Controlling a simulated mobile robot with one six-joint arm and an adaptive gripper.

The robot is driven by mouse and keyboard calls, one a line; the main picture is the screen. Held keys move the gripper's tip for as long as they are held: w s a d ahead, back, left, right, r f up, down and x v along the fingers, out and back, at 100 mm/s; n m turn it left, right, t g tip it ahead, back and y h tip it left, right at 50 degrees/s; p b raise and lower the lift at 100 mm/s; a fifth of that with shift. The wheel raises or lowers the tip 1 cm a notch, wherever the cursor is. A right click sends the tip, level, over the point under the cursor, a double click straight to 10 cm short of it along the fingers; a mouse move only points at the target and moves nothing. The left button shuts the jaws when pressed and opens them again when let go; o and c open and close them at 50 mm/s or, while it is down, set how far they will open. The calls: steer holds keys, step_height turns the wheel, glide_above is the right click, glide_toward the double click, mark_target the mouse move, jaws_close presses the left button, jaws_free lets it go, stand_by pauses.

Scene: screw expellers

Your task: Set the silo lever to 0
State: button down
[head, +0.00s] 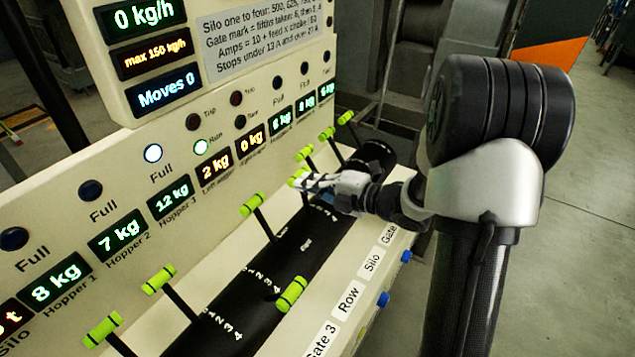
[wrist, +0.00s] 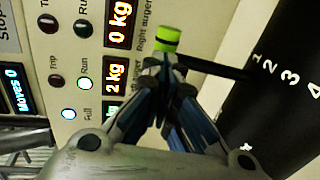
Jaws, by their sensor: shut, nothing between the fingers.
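The silo lever, as best I can tell from the Silo label (head: 371,263), is the green-topped lever (head: 298,176) in front of my fingers. In the wrist view its green handle (wrist: 167,38) is at the top centre, with a dark rod (wrist: 215,68) running right to the black drum. The rod leans toward the display panel. Marks 1 to 4 (wrist: 280,74) run down the drum away from it; a 0 mark is not readable. My gripper (head: 306,181) is shut and empty. Its fingertips (wrist: 165,58) are at the handle; whether they touch is unclear.
Other green-handled levers stand close on both sides, such as one to the left (head: 252,204) and one behind (head: 303,153). One lever (head: 292,294) leans toward the front. The display panel (head: 60,215) rises behind the levers. A small display reads Moves 0 (head: 166,88).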

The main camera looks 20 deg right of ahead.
steer(key=w+a+f+g+h+p, duration=0.1)
steer(key=w+a+g+p, duration=0.1)
steer(key=w, duration=0.4)
steer(key=shift+a+f+g+p, duration=0.4)
steer(key=shift+a+p, duration=0.15)
steer(key=shift+a, duration=0.55)
steer(key=shift+w+r, duration=0.15)
steer(key=shift+r, duration=0.1)
